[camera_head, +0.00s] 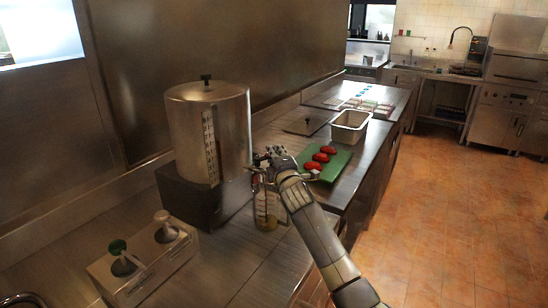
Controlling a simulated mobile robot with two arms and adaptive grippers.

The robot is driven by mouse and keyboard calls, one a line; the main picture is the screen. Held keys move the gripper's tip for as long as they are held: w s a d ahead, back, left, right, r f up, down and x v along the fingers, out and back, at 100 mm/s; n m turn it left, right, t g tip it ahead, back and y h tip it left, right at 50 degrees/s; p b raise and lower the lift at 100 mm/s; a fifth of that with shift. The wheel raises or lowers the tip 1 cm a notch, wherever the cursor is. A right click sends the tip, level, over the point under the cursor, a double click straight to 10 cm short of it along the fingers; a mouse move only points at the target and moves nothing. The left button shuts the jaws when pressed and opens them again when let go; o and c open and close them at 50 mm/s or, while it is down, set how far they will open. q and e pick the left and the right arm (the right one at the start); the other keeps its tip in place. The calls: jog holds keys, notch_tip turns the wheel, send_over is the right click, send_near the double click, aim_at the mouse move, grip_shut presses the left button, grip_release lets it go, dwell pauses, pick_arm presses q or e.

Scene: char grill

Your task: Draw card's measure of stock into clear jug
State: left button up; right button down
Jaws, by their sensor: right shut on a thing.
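A tall steel urn (208,132) with a dark knob on its lid and a marked sight strip (211,148) stands on a dark base by the back wall. The clear jug (266,208) stands upright on the counter at the urn's right, below the tap area, with some brownish liquid low in it. My right gripper (268,160) is shut at the urn's tap, above the jug; the tap lever in its jaws is mostly hidden by the fingers and wrist. My left gripper is out of view. I cannot make out a measure card.
A steel two-pump dispenser (145,262) stands front left. Right of the urn are a green board (338,160) with several red pieces, a steel pan (350,126) and a dark flat plate (305,124). Open tiled floor (455,215) lies right of the counter edge.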

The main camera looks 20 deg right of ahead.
jog(key=shift+s+m+h, duration=0.2)
jog(key=shift+m+h, duration=0.2)
jog(key=shift+h, duration=0.2)
jog(key=c, duration=1.6)
grip_release()
jog(key=shift+c, duration=0.2)
jog(key=v, duration=1.2)
jog(key=shift+r, duration=0.15)
